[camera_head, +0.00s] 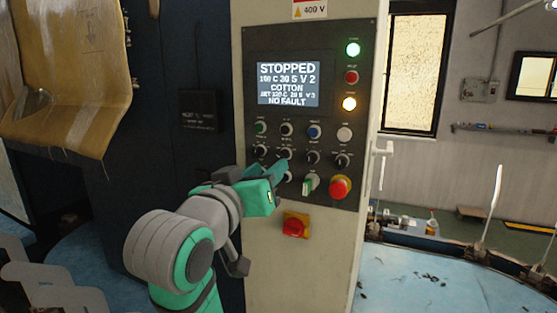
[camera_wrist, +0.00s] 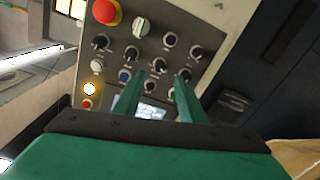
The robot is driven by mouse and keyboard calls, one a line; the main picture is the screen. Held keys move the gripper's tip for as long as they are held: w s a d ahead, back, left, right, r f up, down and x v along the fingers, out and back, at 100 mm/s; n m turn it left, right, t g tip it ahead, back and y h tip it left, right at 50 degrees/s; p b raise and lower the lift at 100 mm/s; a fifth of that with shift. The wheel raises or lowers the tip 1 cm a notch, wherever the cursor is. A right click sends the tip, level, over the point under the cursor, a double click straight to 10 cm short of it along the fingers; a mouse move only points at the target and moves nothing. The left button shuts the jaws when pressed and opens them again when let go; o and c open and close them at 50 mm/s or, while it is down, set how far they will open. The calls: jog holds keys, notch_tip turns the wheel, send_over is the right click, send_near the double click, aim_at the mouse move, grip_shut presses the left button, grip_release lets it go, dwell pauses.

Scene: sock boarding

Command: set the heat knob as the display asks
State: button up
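The display (camera_head: 288,84) on the control panel reads STOPPED, a line that looks like 100 C 20 S V 2, COTTON, a small set line that looks like 120 C 20 S V 3, and NO FAULT. Below it are rows of black knobs; their labels are too small to read, so I cannot tell which is the heat knob. My gripper (camera_head: 281,169) is at the panel's lower left. In the wrist view, my gripper (camera_wrist: 160,77) is open, its two green fingers apart, pointing towards a black knob (camera_wrist: 158,64) between their tips. Contact cannot be told.
A red emergency stop (camera_head: 340,187) and a green-and-white selector (camera_head: 310,184) sit right of my gripper. A red-and-yellow rotary switch (camera_head: 294,227) is below. Several coloured buttons lie above the knobs. A tan cloth (camera_head: 75,70) hangs at the left.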

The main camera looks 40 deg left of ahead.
aim_at(283, 156)
jog(key=x, duration=0.7)
jog(key=shift+w, duration=0.2)
jog(key=shift+a, duration=0.1)
grip_shut()
